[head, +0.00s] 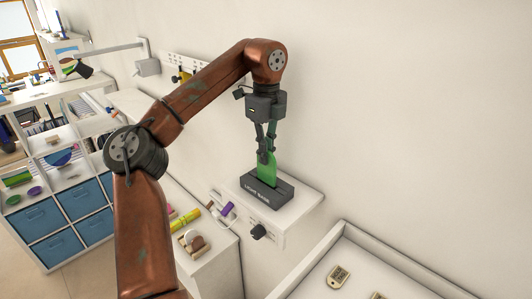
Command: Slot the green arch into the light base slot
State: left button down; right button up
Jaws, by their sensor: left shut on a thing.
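My left gripper (266,146) points down and is shut on the green arch (267,170), a flat upright green piece. The dark grey light base (268,191), with pale lettering on its front, rests on a small white wall shelf (307,200). The arch's lower end meets the top of the base. I cannot tell how deep it sits in the slot, which the arch hides. My right gripper does not show.
A white-walled tray (335,243) with tags (338,276) stands at the lower right. A white cabinet with small coloured items (185,220) is below left. Blue bins (44,216) fill the shelving at far left.

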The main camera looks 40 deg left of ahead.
pick_arm(q)
jog(key=shift+s+f, duration=0.1)
jog(key=shift+f, duration=1.45)
dwell(4.6)
jog(key=c, duration=2)
grip_release()
jog(key=shift+c, duration=0.2)
jog(key=shift+o, duration=0.3)
jog(key=shift+r, duration=0.1)
jog(key=shift+r, duration=6)
